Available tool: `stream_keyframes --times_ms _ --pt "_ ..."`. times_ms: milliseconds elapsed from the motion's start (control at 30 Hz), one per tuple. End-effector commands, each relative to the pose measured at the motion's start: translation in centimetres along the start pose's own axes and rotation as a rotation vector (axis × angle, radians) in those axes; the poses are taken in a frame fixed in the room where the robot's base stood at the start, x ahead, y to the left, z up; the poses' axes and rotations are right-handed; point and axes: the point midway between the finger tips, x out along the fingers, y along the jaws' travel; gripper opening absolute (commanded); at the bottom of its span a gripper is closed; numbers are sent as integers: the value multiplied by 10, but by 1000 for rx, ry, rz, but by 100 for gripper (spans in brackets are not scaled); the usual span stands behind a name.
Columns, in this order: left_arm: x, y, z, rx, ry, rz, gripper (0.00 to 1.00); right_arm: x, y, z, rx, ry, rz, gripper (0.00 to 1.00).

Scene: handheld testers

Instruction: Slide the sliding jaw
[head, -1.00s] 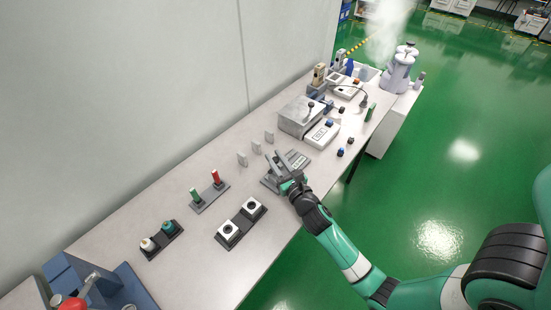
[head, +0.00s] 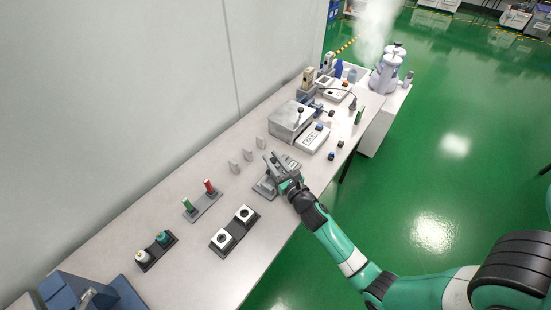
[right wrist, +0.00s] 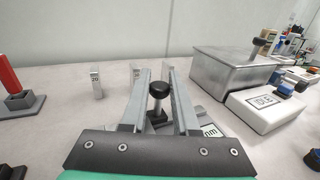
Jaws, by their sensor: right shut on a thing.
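The measuring device with the sliding jaw (head: 264,189) is a flat grey fixture near the front edge of the bench. Its pale display, with "mm" readable, shows in the right wrist view (right wrist: 211,130). My right gripper (head: 273,160) reaches over the device from the front. In the right wrist view its two grey fingers (right wrist: 154,80) lie on either side of the knob and are shut on it. The fingers hide much of the jaw and its rail. My left gripper is not in view.
Small grey blocks (head: 247,154) stand behind the device, one marked 20. A red and green probe stand (head: 203,205) and a two-socket block (head: 235,230) are to the left.

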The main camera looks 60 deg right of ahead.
Motion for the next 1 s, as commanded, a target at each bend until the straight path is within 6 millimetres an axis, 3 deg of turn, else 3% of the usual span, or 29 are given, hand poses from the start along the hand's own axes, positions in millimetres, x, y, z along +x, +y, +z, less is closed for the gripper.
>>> stream_keyframes --times_ms 33,67,200,500,633,1000 --pt "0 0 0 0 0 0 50 0 0 0 0 0 0 0" --pt "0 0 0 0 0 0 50 0 0 0 0 0 0 32" --pt "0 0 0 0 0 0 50 0 0 0 -1 0 0 57" --pt "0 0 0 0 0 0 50 -1 0 0 -1 0 0 59" --pt "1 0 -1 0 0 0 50 -12 0 -1 -2 2 1 59" --pt "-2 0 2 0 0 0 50 -94 0 -3 -2 2 2 59"
